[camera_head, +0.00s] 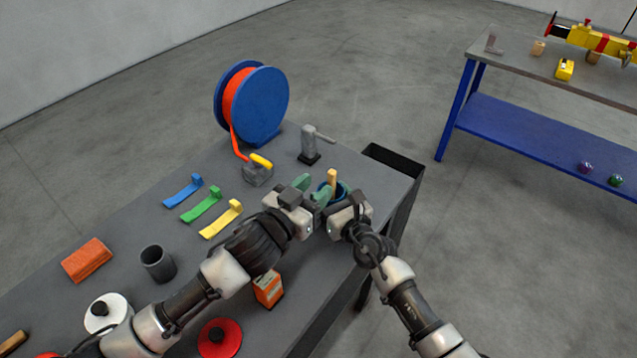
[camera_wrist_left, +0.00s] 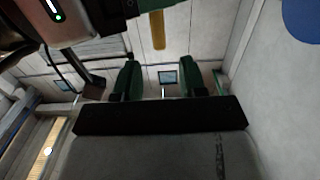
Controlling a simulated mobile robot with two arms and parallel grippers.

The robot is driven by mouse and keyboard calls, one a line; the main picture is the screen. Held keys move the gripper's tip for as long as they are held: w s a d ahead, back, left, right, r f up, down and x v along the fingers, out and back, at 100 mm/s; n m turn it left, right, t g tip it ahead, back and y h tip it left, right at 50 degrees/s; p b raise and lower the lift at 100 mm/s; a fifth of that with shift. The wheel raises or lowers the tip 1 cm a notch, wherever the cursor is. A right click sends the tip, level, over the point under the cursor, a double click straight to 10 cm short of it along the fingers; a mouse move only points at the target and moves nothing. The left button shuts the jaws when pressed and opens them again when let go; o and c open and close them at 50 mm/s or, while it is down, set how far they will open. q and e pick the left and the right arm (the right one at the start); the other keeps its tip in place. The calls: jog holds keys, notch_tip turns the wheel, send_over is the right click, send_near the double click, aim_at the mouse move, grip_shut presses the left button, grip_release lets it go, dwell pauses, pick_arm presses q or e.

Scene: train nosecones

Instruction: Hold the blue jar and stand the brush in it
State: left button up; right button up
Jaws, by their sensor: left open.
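The blue jar (camera_head: 343,188) is near the right end of the grey workbench, mostly hidden by my grippers. The brush shows as a tan handle (camera_head: 332,177) standing upright at the jar; its lower end is hidden. My left gripper (camera_head: 313,188) is open, its green fingertips just left of the handle. In the left wrist view, the open fingertips (camera_wrist_left: 161,80) are apart with nothing between them, and the tan handle (camera_wrist_left: 157,30) shows beyond them, touching neither. My right gripper (camera_head: 338,203) is close against the jar's near side; its fingers are hidden, so its grip is unclear.
A blue reel with orange band (camera_head: 262,105), a grey tape dispenser (camera_head: 258,172) and a grey clamp-like tool (camera_head: 311,145) stand behind. An orange box (camera_head: 268,288) stands below my left arm.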

jog(key=o, duration=1)
